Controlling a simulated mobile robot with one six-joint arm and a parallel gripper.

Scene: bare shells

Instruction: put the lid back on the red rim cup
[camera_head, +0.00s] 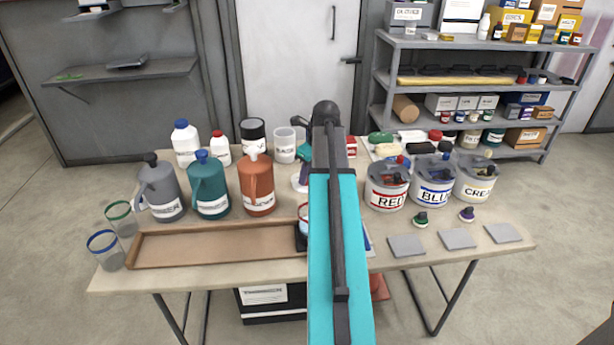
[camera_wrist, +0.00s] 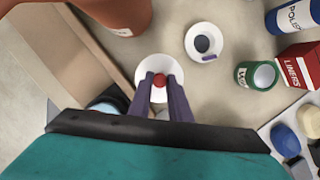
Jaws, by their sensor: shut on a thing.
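My gripper (camera_wrist: 160,84) is shut on the red knob of a round white lid (camera_wrist: 150,68) in the wrist view. I cannot tell the lid's height above the table.
Another white lid with a dark knob (camera_wrist: 203,45) lies beyond the held lid. An orange jug (camera_head: 257,185) and a wooden tray (camera_head: 215,258) stand to the left. Blue-rimmed (camera_head: 103,250) and green-rimmed (camera_head: 120,216) cups stand at far left. A red-labelled tub (camera_head: 387,186) stands right.

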